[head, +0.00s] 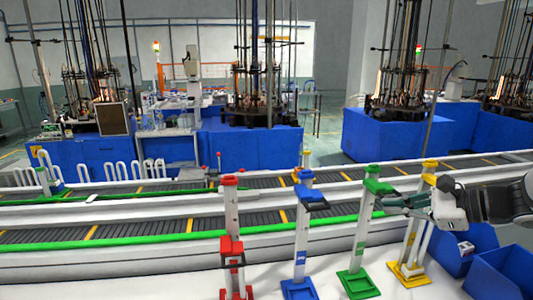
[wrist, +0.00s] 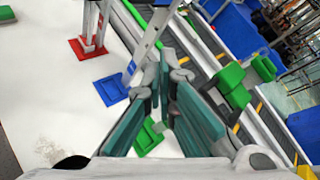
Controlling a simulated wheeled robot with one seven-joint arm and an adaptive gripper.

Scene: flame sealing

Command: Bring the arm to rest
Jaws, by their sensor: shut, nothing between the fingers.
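My gripper (head: 388,203) reaches in from the right in the head view, its fingers level with the upper part of the green stand (head: 360,235) and close to it in the picture. I cannot tell whether they touch. In the wrist view my gripper (wrist: 169,72) has its teal-padded fingers converging at the tips, with nothing held between them. The green stand's base (wrist: 148,138) shows partly behind the fingers there.
A red stand (head: 231,210), a blue stand (head: 301,235) and a yellow stand (head: 416,235) share the white table (head: 120,287). Blue bins (head: 500,275) sit at the right. A conveyor (head: 130,229) runs behind.

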